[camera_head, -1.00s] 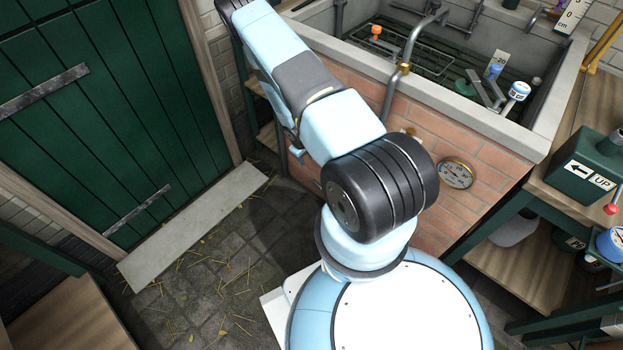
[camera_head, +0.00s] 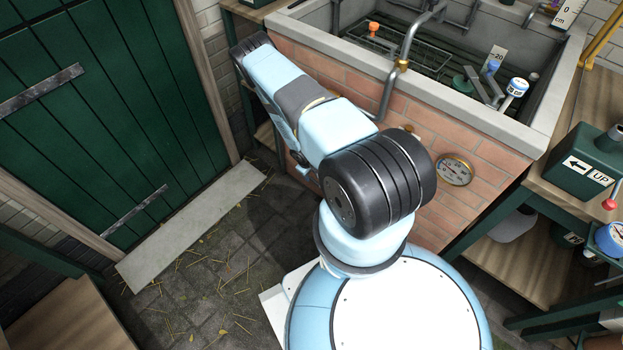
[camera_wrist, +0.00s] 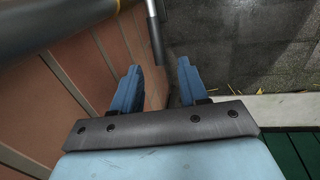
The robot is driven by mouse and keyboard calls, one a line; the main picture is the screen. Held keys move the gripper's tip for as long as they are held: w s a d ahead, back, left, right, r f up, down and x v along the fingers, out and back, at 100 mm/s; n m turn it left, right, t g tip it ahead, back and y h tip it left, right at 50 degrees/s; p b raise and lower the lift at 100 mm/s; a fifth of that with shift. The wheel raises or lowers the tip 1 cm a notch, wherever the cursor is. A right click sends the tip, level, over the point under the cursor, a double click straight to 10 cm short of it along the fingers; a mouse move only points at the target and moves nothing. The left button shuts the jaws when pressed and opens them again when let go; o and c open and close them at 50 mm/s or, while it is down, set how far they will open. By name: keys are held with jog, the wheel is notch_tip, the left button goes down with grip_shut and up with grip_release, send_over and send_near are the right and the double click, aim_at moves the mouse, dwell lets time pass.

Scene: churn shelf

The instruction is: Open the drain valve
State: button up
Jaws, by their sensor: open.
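My gripper (camera_wrist: 159,64) shows in the wrist view with its two blue fingers apart and nothing held between them. It is beside the brick wall of the sink, over the stone floor. A thin grey bar (camera_wrist: 154,35) with a pale end hangs beyond the gap between the fingertips; I cannot tell whether it is the drain valve's handle. A thick dark pipe (camera_wrist: 65,28) crosses the upper left of the wrist view. In the head view my arm hides the gripper and part of the brick front. No drain valve can be made out for certain there.
The stone sink (camera_head: 470,118) stands on a brick base with a round gauge (camera_head: 454,170). A bent pipe (camera_head: 388,95) runs down its front. A green door (camera_head: 100,110) is at left, with a pale sill (camera_head: 195,225). A green canister (camera_head: 585,165) stands on the right bench.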

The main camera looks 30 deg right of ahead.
aim_at(311, 179)
jog(key=shift+w+d+f, duration=0.1)
jog(key=shift+d+f, duration=0.15)
jog(key=shift+f, duration=0.95)
jog(key=shift+d+f, duration=0.2)
jog(key=shift+f, duration=0.95)
grip_shut()
